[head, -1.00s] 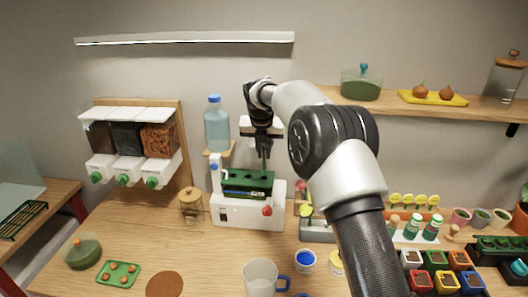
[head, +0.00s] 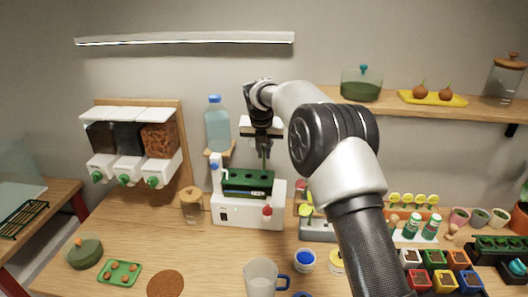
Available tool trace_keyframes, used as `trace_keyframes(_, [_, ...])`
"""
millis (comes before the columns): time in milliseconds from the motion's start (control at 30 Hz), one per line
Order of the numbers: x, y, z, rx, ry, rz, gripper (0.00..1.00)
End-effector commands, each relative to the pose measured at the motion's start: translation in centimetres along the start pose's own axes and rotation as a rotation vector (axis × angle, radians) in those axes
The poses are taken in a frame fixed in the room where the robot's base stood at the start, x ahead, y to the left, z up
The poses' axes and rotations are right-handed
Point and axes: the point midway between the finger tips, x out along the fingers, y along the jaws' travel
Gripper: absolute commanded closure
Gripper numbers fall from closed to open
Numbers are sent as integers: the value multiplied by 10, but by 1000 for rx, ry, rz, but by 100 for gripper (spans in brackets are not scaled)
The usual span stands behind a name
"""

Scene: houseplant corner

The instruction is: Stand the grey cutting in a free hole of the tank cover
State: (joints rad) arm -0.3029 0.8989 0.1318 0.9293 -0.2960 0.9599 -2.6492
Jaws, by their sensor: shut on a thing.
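The tank is a white unit (head: 240,213) with a dark green cover (head: 240,190) on top, standing on the bench in the middle of the head view. Several dark holes show in the cover. My gripper (head: 263,147) is above the right half of the cover, pointing down, and is shut on the cutting (head: 264,160). The cutting shows as a thin, dark upright stem below the jaws. Its lower end comes down close to the cover's far part. I cannot tell whether it is above a hole or inside one.
A blue bottle (head: 217,128) stands just left of my gripper. A cork-topped jar (head: 191,206) is left of the tank, and a clear mug (head: 262,277) is in front. Dispensers (head: 130,145) hang on the left. Small coloured pots (head: 430,280) crowd the right. The bench left of the mug is partly clear.

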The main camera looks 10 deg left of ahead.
Motion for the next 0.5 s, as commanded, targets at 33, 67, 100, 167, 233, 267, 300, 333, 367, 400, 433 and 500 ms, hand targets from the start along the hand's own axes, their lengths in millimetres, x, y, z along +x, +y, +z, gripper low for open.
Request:
trace_keyframes(33, [0, 0, 0, 0, 0, 0, 100])
trace_keyframes(67, [0, 0, 0, 0, 0, 0, 100])
trace_keyframes(100, [1, 0, 0, 0, 0, 0, 100])
trace_keyframes(167, [2, 0, -1, 0, 0, 0, 100])
trace_keyframes(233, [4, 0, -2, 0, 0, 0, 100])
trace_keyframes(267, [4, 0, -2, 0, 0, 0, 100])
trace_keyframes(300, [5, 0, -2, 0, 0, 0, 100])
trace_keyframes(333, [6, 0, -3, 0, 0, 0, 100])
trace_keyframes(367, [7, 0, -3, 0, 0, 0, 100])
trace_keyframes(400, [8, 0, -3, 0, 0, 0, 100])
trace_keyframes(433, [8, 0, -4, 0, 0, 0, 100])
trace_keyframes(500, [10, 0, -4, 0, 0, 0, 100])
